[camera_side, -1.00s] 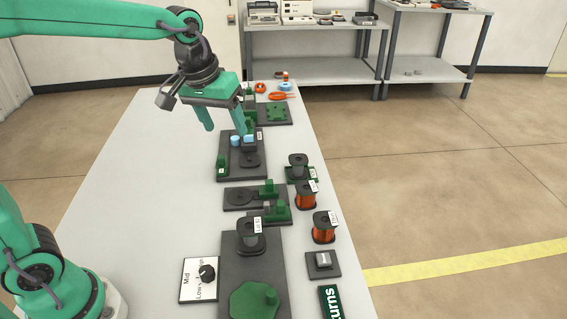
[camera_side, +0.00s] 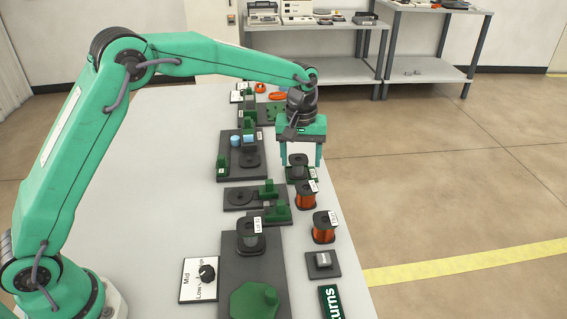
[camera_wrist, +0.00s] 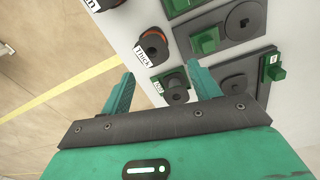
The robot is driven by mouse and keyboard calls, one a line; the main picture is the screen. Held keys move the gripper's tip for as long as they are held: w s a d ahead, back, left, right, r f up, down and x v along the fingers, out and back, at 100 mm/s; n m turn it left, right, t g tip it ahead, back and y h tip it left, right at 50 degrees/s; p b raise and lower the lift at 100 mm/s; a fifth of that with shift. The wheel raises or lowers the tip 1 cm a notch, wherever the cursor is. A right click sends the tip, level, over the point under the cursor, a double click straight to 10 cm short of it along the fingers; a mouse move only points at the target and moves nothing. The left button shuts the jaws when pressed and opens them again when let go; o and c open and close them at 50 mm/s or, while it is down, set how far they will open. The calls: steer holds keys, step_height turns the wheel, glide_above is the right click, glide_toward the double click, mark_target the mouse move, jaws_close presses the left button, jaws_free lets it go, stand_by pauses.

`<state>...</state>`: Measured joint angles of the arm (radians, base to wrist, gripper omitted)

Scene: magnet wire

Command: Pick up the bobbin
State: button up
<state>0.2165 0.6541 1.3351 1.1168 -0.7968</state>
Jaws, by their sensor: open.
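A dark, empty-looking bobbin (camera_side: 298,160) stands upright on a small green-edged base at the right edge of the table. In the wrist view the bobbin (camera_wrist: 177,92) shows between my fingers, nearer the right finger. My gripper (camera_side: 300,170) is open and points down above it, with one finger on each side in the side view. The wrist view shows the gripper (camera_wrist: 160,70) empty. I cannot tell whether a finger touches the bobbin.
Two copper-wound spools (camera_side: 306,197) (camera_side: 324,228) stand in front of my gripper along the right edge. Dark fixture plates with green blocks (camera_side: 268,187) lie to the left. The table's left part is clear.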

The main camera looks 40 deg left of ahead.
mark_target(307, 187)
steer(key=shift+w+d+f+n, duration=0.1)
steer(key=shift+w+d+f, duration=0.15)
steer(key=shift+f, duration=0.3)
steer(key=shift+w+d+f+n, duration=0.1)
steer(key=shift+w+d+f, duration=0.1)
steer(key=shift+f, duration=0.4)
steer(key=shift+w+d+f+n, duration=0.1)
steer(key=shift+w+d+f, duration=0.15)
steer(key=shift+f, duration=0.3)
steer(key=shift+f, duration=1.3)
steer(key=shift+s+f, duration=0.15)
steer(key=shift+f, duration=2.45)
steer(key=shift+r, duration=0.1)
steer(key=c, duration=0.9)
